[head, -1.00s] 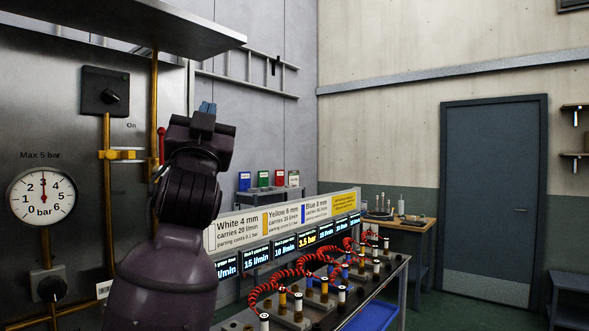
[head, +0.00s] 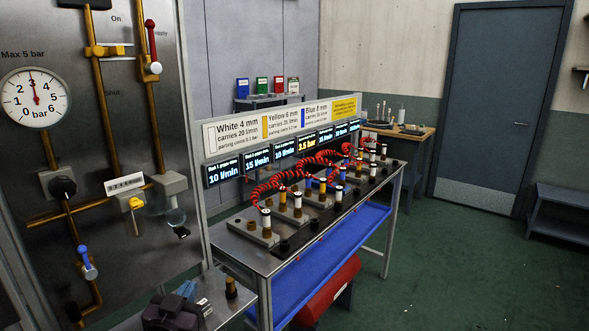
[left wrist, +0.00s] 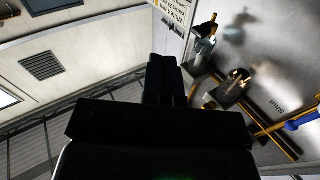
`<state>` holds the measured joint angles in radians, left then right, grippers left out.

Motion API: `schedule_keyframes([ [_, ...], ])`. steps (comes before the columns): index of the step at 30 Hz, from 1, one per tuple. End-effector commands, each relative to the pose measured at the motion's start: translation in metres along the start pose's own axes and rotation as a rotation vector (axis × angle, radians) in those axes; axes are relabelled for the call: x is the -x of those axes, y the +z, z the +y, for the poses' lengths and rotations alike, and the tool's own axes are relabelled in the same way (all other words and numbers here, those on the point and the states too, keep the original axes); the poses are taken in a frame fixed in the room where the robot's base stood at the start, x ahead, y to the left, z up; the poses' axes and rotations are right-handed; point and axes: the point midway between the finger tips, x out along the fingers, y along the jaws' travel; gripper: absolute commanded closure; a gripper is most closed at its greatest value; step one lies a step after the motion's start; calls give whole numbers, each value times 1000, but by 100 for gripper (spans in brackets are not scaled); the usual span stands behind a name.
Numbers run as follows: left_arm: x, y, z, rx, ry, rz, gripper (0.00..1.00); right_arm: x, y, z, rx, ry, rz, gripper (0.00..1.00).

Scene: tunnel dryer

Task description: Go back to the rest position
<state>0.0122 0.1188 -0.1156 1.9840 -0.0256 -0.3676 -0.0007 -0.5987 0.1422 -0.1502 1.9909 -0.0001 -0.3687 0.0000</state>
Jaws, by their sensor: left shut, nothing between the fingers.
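My left gripper (head: 186,290) is low at the bottom edge of the head view, in front of the panel's foot and left of the bench. Its blue fingertips are together with nothing between them. In the left wrist view its dark fingers (left wrist: 164,76) lie side by side, pointing up the picture, with the panel to their right. The lower part of the gripper and the arm are cut off in the head view. My right gripper is in neither view.
A steel panel (head: 110,135) with a gauge (head: 36,97), brass pipes and a red-handled valve (head: 151,45) stands left. A bench (head: 240,252) with white-topped fittings and red coiled hoses runs rightward. Green floor (head: 470,270) is open at right, before a door (head: 490,110).

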Motion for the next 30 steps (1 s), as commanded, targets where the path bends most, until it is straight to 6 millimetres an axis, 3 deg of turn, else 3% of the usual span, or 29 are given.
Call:
schedule_keyframes([
  [1, 18, 27, 0, 13, 0, -55, 100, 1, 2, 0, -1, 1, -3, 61],
  [6, 79, 102, 0, 41, -8, -218, 100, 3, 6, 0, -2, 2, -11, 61],
  [12, 164, 176, 0, 57, -27, -409, 100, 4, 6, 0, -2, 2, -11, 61],
  [15, 204, 202, 0, 64, -38, -489, 100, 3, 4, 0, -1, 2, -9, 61],
  [21, 252, 229, 0, 73, -54, -583, 100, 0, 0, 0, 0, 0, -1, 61],
  [30, 261, 233, 0, 75, -56, -599, 100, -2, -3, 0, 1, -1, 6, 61],
])
